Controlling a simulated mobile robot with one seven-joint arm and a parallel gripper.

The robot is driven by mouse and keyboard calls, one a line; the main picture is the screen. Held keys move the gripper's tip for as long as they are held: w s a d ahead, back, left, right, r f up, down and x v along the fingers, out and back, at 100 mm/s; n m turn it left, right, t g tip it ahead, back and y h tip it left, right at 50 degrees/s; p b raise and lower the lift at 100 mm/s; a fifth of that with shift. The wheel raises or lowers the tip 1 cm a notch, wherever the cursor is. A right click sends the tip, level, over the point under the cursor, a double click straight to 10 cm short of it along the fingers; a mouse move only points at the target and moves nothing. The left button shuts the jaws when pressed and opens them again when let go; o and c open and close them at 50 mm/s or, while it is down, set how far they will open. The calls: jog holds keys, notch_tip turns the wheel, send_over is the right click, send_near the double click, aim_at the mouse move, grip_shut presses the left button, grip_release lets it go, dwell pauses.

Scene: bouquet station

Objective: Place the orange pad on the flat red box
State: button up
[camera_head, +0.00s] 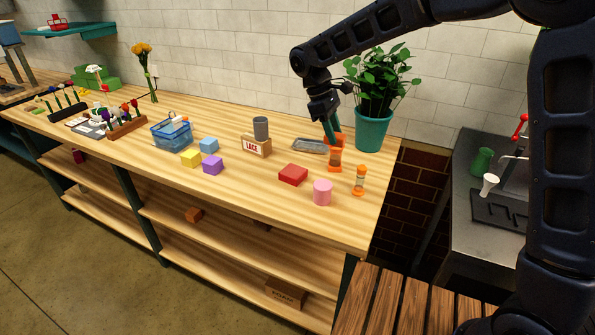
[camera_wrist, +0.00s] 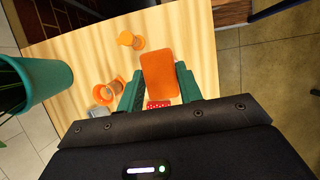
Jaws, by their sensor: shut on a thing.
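The orange pad (camera_wrist: 160,72) is a flat rounded rectangle between the two green fingers of my gripper (camera_wrist: 160,80) in the wrist view. My gripper is shut on it. In the head view my gripper (camera_head: 331,130) hangs over the right part of the wooden table, with orange showing at its fingertips. The flat red box (camera_head: 293,174) lies on the table, left of and nearer the front than my gripper. Its top looks bare. I cannot clearly make it out in the wrist view. A small red patch with white dots (camera_wrist: 158,104) shows just behind the pad.
An orange-ended hourglass (camera_head: 360,180), a pink cylinder (camera_head: 322,192) and another orange object (camera_head: 334,161) stand near the red box. A grey tray (camera_head: 310,146) and a potted plant (camera_head: 374,128) are behind. The LACE box (camera_head: 256,146) and coloured cubes (camera_head: 212,165) are left.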

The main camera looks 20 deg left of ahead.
jog(key=r, duration=0.2)
send_over(296, 171)
jog(key=a, duration=0.1)
jog(key=f, duration=2)
jog(key=shift+s+a+f, duration=0.15)
jog(key=shift+a+f, duration=0.1)
jog(key=shift+a, duration=0.05)
jog(key=shift+f, duration=0.1)
jog(key=o, duration=1)
jog(key=shift+c, duration=0.2)
jog(key=v, duration=1.2)
